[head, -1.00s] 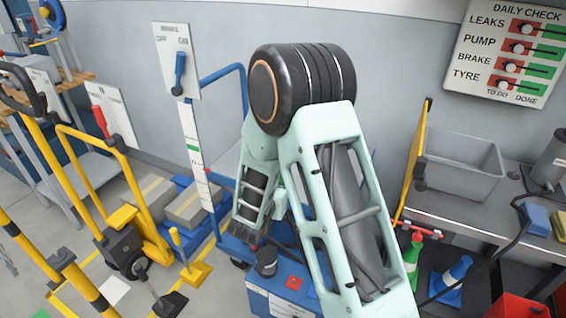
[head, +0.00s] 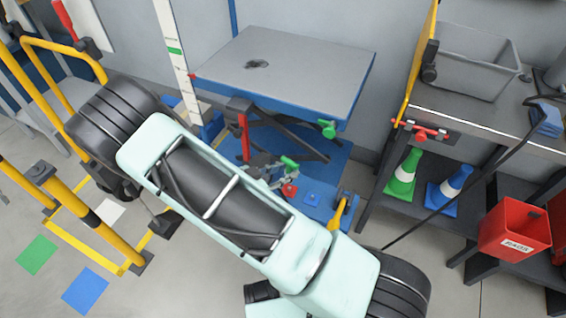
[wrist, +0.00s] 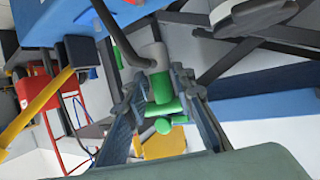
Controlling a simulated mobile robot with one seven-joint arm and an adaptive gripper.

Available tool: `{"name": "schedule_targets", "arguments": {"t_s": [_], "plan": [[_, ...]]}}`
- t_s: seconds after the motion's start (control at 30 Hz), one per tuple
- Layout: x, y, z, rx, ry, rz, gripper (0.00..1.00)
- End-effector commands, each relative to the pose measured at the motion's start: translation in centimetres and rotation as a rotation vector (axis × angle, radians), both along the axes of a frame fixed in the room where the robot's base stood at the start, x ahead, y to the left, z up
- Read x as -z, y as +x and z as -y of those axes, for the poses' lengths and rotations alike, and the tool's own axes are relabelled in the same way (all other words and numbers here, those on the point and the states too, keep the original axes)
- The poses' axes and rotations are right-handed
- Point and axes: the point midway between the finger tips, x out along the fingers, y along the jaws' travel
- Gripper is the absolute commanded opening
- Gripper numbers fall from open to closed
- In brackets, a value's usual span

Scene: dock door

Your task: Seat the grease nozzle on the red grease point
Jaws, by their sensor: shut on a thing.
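My gripper (wrist: 157,82) is shut on the nozzle (wrist: 159,90), a grey piece with green parts, with a black hose running up from it in the wrist view. In the head view, my gripper (head: 268,172) is partly hidden behind my arm, and a green part (head: 289,162) shows beside it.
The lift table's grey top (head: 300,70) is above and behind my gripper. A blue square (head: 312,198) sits beside the red one. A yellow lever (head: 339,212) stands to the right. The black hose (head: 455,187) hangs from the workbench (head: 470,115). Yellow railings (head: 100,235) stand left.

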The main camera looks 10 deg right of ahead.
Motion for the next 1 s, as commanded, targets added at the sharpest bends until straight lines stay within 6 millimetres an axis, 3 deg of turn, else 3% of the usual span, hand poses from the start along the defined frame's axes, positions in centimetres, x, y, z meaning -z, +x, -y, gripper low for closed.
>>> {"name": "schedule_targets", "arguments": {"t_s": [0.23, 0.63, 1.0], "plan": [[1.4, -0.1, 0.1, 0.003, -0.001, 0.0, 0.0], [5.3, -0.1, 0.0, 0.002, -0.001, 0.001, 0.0], [5.7, -0.1, 0.0, 0.002, 0.0, 0.0, 0.0]]}}
